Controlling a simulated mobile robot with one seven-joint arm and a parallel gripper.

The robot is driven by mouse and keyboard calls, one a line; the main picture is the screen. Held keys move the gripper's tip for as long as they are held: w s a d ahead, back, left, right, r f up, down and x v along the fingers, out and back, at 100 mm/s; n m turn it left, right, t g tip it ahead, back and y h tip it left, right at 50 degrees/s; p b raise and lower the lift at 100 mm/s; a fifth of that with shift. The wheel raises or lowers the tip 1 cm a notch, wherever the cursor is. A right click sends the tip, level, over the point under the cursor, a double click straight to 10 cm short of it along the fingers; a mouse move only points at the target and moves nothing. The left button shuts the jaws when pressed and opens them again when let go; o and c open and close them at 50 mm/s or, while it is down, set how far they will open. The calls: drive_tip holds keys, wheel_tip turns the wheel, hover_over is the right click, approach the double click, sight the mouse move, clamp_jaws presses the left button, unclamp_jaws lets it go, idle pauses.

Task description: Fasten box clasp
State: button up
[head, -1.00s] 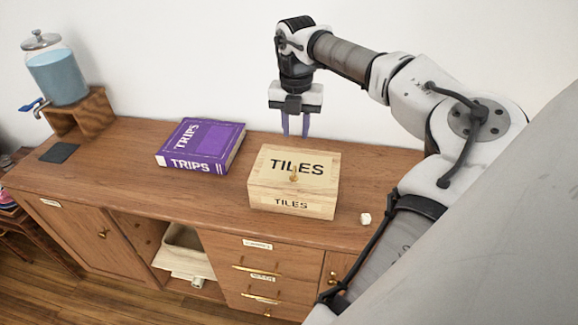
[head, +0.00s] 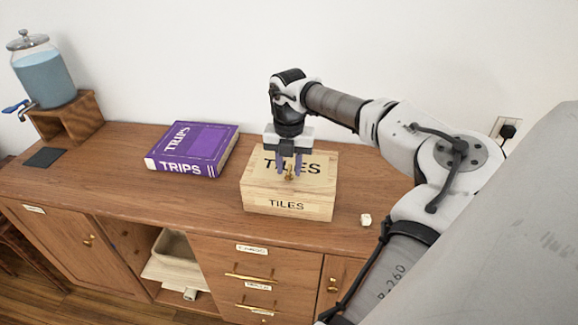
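A pale wooden box (head: 256,193) marked "TILES" on its lid and front sits on the brown sideboard, with its lid down. A small brass clasp (head: 289,174) stands on the lid, towards the front. My gripper (head: 289,172) points down over the lid, its two purple fingers apart, one on each side of the clasp as seen from here. I cannot tell whether the fingers touch the clasp or the lid. The gripper hides part of the lid's lettering.
The sideboard top (head: 110,180) has a purple "TRIPS" book (head: 195,148) left of the box and a small white cube (head: 366,220) to its right. A drink dispenser (head: 47,78) stands on a wooden stand at far left. A dark square mat (head: 45,157) lies near it.

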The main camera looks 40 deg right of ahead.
drive_tip(key=shift+c, duration=0.3)
clamp_jaws()
drive_tip(key=shift+n, duration=0.4)
drive_tip(key=n+b, duration=0.1)
drive_tip(key=n, duration=0.1)
drive_tip(key=shift+n, duration=0.3)
drive_tip(key=n+b, duration=0.1)
drive_tip(key=n, duration=0.2)
drive_tip(key=shift+n, duration=0.3)
drive_tip(key=n, duration=0.5)
drive_tip(key=shift+b, duration=0.3)
drive_tip(key=n, duration=0.6)
